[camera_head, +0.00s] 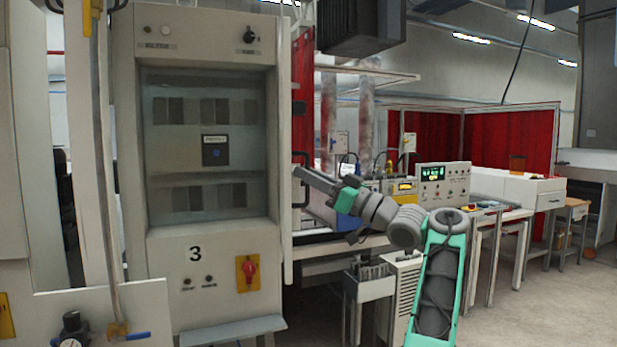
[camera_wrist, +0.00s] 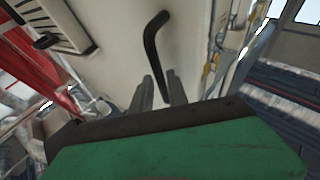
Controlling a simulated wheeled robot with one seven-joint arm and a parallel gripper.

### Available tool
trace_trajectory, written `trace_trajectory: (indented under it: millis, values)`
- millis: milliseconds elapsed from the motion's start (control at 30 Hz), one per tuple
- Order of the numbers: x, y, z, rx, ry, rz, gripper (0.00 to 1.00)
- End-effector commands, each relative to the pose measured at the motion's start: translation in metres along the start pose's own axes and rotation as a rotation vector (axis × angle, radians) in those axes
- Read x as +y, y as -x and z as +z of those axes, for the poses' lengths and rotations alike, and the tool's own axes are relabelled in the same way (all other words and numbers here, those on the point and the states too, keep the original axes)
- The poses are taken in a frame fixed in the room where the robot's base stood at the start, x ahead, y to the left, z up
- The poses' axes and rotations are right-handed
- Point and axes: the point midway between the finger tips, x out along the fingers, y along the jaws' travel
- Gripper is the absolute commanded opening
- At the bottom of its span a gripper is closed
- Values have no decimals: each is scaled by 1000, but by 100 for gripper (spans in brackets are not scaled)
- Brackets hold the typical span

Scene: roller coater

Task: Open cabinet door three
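The cabinet marked 3 (camera_head: 195,252) is a tall beige unit with a dark glass window (camera_head: 207,145), standing left of centre in the head view. A black bar handle (camera_head: 302,158) sticks out along its right edge. My gripper (camera_head: 299,173) is at this handle, reaching in from the right. In the wrist view the bent black handle (camera_wrist: 152,45) stands out from a beige panel. Its lower end lies close to the two fingertips (camera_wrist: 160,88), seemingly between them. The fingers are apart, and I cannot tell whether they touch it. No door gap is clearly visible.
A red rotary switch (camera_head: 249,272) is low on the cabinet front. A pipe with a blue valve lever (camera_head: 137,336) stands at the front left. Benches with instruments (camera_head: 443,183) and red curtains are to the right. Open floor (camera_head: 560,290) lies at the lower right.

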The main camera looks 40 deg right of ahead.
Motion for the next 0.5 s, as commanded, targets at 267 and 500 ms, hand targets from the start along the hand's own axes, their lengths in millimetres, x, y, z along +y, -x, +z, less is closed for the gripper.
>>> trace_trajectory:
  millis: [267,500]
  values:
    - [3,42,6,0,5,5,20]
    - [1,67,2,1,2,-1,20]
